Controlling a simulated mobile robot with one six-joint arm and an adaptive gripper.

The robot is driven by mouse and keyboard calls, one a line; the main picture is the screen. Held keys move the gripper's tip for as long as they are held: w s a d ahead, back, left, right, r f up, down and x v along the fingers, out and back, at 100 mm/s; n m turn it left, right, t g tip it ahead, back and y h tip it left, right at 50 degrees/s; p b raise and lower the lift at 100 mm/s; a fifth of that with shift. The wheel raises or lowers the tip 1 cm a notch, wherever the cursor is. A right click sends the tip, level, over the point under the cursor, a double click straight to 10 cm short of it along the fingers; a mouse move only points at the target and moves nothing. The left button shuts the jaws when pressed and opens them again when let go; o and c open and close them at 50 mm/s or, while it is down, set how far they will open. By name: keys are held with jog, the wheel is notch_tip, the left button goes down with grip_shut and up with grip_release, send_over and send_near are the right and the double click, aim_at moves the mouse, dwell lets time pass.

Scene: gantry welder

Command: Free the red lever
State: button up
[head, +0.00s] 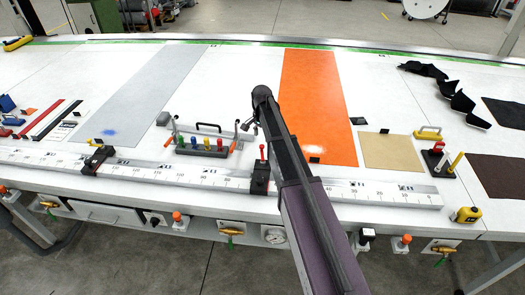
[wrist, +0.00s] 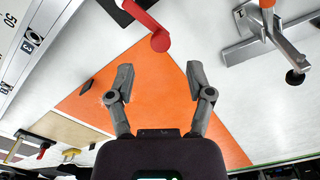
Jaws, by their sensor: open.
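The red lever (head: 262,152) stands up from a black stop block (head: 260,177) on the long ruler rail, beside my arm in the head view. In the wrist view the red lever (wrist: 152,22) shows at the top middle, its rounded end just above the fingertips in the picture. My gripper (wrist: 158,76) is open, with nothing between its two grey fingers. In the head view my gripper (head: 248,124) is small and dark, above and behind the lever, over the table. I see no contact between fingers and lever.
A clamp fixture (head: 203,146) with coloured knobs lies left of my gripper; a metal clamp (wrist: 262,42) is at the wrist view's upper right. An orange sheet (head: 315,90) lies behind the arm. Another red-handled block (head: 438,158) stands at right.

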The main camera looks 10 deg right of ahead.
aim_at(262, 146)
jog(key=shift+f+b, duration=2.75)
jog(key=shift+f, duration=0.3)
